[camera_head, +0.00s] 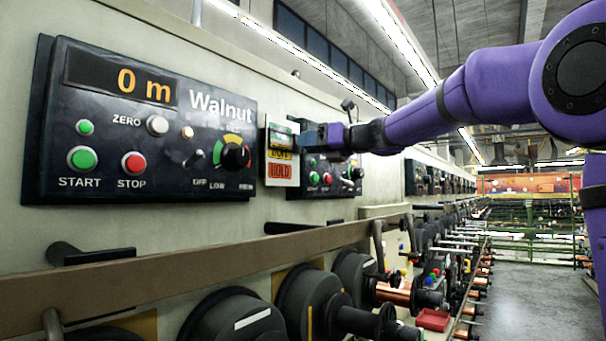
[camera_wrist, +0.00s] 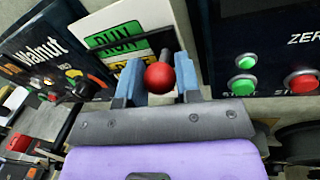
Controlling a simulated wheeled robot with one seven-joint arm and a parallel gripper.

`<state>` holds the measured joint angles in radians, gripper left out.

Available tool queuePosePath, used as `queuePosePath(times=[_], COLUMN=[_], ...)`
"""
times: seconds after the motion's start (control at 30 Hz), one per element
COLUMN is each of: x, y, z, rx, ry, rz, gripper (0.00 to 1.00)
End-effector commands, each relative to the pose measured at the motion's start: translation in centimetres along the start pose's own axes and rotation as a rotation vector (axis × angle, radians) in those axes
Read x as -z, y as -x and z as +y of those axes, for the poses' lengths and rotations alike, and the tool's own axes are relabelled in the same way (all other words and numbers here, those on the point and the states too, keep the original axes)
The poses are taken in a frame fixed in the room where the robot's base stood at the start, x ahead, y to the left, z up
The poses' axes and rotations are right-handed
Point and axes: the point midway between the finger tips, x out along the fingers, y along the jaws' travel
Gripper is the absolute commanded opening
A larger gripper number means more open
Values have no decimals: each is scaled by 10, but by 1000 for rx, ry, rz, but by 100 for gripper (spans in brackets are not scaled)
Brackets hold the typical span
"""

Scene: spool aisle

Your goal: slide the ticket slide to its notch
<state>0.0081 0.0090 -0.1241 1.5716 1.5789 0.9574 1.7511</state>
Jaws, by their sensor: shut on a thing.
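The ticket board (camera_head: 281,170) is a pale plate on the wall with green, yellow and orange "HOLD" bands. In the wrist view its green "RUN" band (camera_wrist: 118,48) shows, with yellow just below, partly covered. The ticket slide's red ball knob (camera_wrist: 159,77) on a dark stem sits between my gripper's blue fingers. My gripper (camera_head: 305,137) is shut on this knob at the board's upper part, and it also shows in the wrist view (camera_wrist: 160,85). The head view hides the knob behind my fingers. I cannot make out the notch.
The dark Walnut panel (camera_head: 150,125) with buttons and a "0 m" display is left of the board. Another control panel (camera_head: 330,178) is close on the right, behind my arm. A brown rail (camera_head: 190,262) and black spools (camera_head: 305,300) stick out below. The aisle floor (camera_head: 530,270) is clear at right.

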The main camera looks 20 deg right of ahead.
Motion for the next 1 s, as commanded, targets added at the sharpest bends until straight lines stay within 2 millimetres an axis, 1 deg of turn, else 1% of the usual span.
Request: queuePosePath(times=[0.43, 0.77, 0.8, 0.87, 0.9, 1.0], x=[-18, -20, -20, -20, -20, -20], y=[0, 0, 0, 0, 0, 0], z=[3, 4, 4, 4, 4, 4], rx=[1, 1, 1, 1, 1, 1], ry=[1, 1, 1, 1, 0, 0], rz=[-1, 0, 0, 0, 0, 0], gripper=[8, 8, 38, 52, 61, 61])
